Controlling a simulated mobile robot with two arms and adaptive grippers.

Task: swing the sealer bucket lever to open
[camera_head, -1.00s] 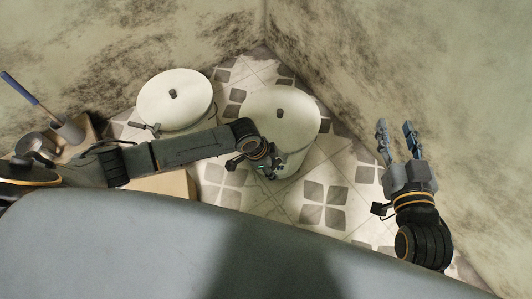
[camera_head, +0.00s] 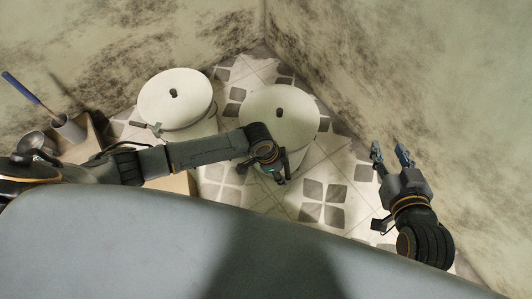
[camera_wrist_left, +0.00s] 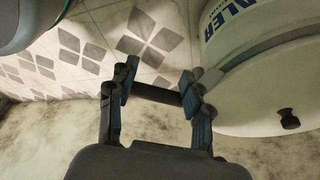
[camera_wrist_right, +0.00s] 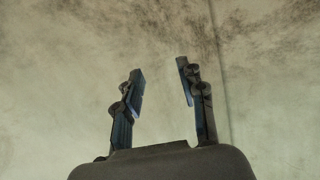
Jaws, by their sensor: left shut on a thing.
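The sealer bucket (camera_head: 279,108) is white with a round knobbed lid and stands on the tiled floor, right of centre in the head view. In the left wrist view, its side (camera_wrist_left: 235,25) shows blue lettering and its lid lies at the right. Its lever (camera_wrist_left: 158,95) shows there as a dark bar between my left fingers, beside a pale piece at the rim. My left gripper (camera_head: 275,172) is shut on this lever at the bucket's near side; its fingers (camera_wrist_left: 158,90) stay apart around it. My right gripper (camera_head: 389,152) is open and empty, away from the bucket.
A second white bucket (camera_head: 176,92) stands to the left, its lever (camera_head: 150,128) at the near left rim. A box with a grey cup (camera_head: 68,128) holding a blue-handled tool is at far left. Walls meet behind the buckets. Tiled floor (camera_head: 322,200) is clear in front.

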